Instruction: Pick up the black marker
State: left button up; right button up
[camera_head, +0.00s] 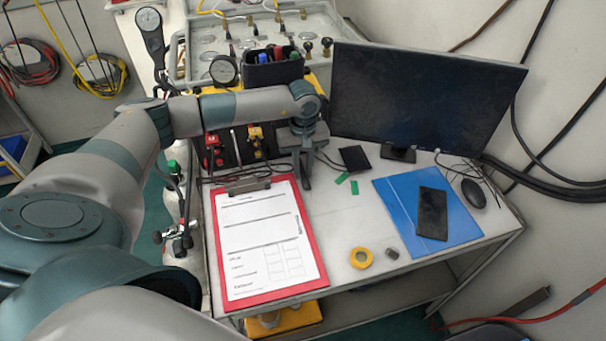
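A dark pen holder (272,72) stands at the back of the desk, left of the monitor. My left arm comes in from the left and passes in front of the holder. My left gripper (305,180) points down over the desk, to the right of and nearer than the holder, beside the clipboard's top. I see no marker in it; its finger gap is not clear. My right gripper is out of view.
A red clipboard (312,236) with a paper form lies at front left. A monitor (420,95) stands at the back. A blue folder (400,205) carries a black phone (432,213). Yellow tape (361,258) and a mouse (473,193) lie nearby. The desk's middle is mostly clear.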

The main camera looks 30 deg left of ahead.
aim_at(303, 172)
pick_arm(q)
jog(key=shift+c, duration=0.5)
grip_shut()
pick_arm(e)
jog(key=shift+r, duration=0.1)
